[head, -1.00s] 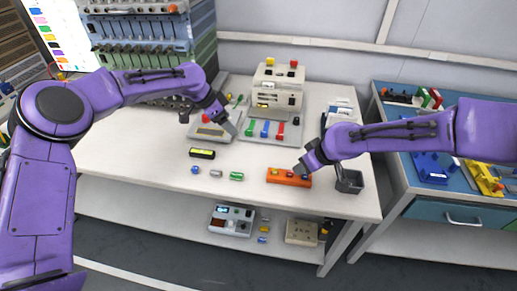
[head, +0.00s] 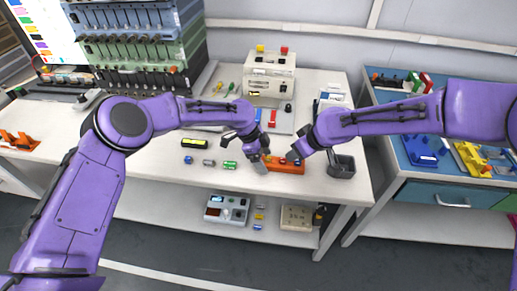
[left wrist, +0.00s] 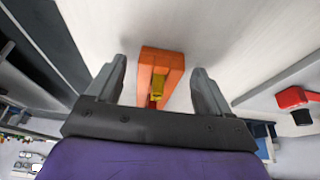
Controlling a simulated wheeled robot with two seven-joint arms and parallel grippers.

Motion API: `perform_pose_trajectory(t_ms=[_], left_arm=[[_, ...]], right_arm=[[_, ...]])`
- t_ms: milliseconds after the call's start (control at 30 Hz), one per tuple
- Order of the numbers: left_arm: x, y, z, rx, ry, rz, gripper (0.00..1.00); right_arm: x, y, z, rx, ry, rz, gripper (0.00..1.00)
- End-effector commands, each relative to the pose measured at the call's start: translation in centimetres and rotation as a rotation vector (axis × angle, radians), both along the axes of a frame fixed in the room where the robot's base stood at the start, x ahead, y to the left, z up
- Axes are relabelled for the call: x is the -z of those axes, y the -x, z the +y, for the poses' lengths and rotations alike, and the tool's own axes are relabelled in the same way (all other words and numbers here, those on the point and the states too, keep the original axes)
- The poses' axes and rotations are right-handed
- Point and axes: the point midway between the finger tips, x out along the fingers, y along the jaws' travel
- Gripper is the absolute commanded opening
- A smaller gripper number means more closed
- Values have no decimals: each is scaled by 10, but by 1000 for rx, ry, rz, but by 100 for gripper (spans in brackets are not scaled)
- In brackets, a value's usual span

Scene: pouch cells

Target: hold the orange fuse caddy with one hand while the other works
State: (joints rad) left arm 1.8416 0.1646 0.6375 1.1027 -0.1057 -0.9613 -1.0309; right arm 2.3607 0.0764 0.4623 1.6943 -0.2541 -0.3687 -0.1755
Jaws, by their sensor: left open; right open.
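The orange fuse caddy (head: 287,167) lies on the white table near its front edge, with small coloured pieces on top. My left gripper (head: 260,166) is at the caddy's left end, fingers open. In the left wrist view, the caddy (left wrist: 147,62) shows between the open fingers (left wrist: 160,85), with gaps on both sides, and a yellow fuse (left wrist: 157,82) sits in it. My right gripper (head: 294,157) is open, close above the caddy's right part; whether it touches is unclear. It covers some of the caddy.
A blue (head: 188,160), a grey (head: 209,162) and a green piece (head: 230,165) lie left of the caddy. A black box with a yellow strip (head: 200,143) is behind them. A dark bin (head: 342,167) stands to the right. A beige device (head: 271,75) stands behind.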

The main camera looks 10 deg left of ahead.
Motion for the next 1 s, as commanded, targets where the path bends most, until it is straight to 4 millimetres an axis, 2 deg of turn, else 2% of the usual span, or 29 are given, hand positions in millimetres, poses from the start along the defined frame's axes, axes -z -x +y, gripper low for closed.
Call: perform_pose_trajectory(t_ms=[300, 500, 1000], left_arm=[[4, 0, -2, 0, 0, -1, 81], [4, 0, -2, 0, 0, -1, 19], [5, 0, -2, 0, -1, 0, 19]], right_arm=[[0, 0, 0, 0, 0, 0, 43], [0, 0, 0, 0, 0, 0, 43], [0, 0, 0, 0, 0, 0, 43]])
